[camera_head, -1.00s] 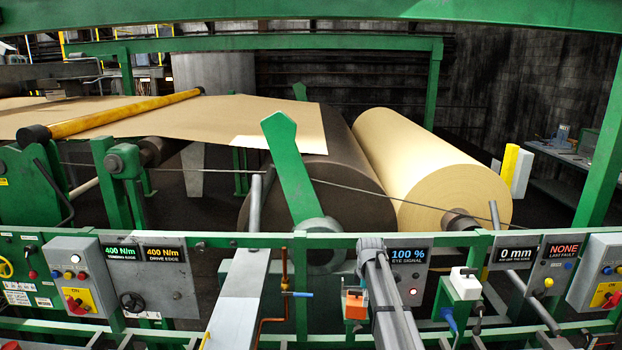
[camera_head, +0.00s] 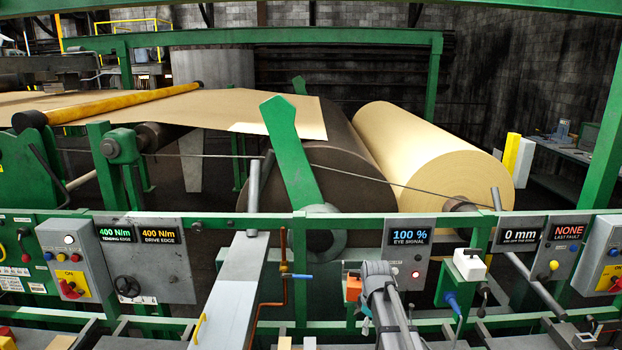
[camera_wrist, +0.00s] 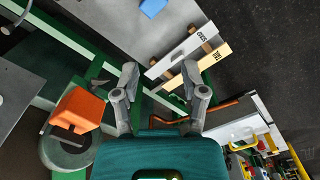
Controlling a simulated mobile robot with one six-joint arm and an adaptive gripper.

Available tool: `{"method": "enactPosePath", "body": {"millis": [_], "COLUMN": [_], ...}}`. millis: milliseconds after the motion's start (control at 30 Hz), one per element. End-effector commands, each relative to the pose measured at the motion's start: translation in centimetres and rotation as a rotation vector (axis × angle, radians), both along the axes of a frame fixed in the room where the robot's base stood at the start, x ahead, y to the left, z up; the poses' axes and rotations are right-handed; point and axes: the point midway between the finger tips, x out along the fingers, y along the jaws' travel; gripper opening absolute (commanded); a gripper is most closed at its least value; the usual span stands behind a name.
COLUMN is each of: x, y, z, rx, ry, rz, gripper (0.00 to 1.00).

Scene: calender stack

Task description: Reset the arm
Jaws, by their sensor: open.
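My gripper (camera_wrist: 159,75) shows in the wrist view with its two grey fingers spread apart and nothing between them. Behind the fingertips lie two pale labelled strips, a white one (camera_wrist: 180,52) and a cream one (camera_wrist: 197,64); the gap from the fingers to them is hard to judge. In the head view my grey arm rises from the bottom edge right of centre, in front of the green rail (camera_head: 345,222). I cannot make out the gripper's fingers there.
An orange box (camera_wrist: 78,109) is left of the fingers in the wrist view, a blue item (camera_wrist: 153,7) above. In the head view, control boxes (camera_head: 70,260) line the rail, with the dark roll (camera_head: 345,165) and pale roll (camera_head: 425,150) behind it.

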Motion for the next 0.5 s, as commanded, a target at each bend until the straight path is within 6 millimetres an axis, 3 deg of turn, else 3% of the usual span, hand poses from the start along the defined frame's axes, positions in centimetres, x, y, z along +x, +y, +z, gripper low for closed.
{"method": "enactPosePath", "body": {"millis": [33,500], "x": [-1.9,-13.0], "y": [0.0,0.2], "z": [-1.9,-10.1], "rx": [0.000,0.000], "ry": [0.000,0.000], "rz": [-0.052,-0.593], "gripper": [0.56,0.56]}}
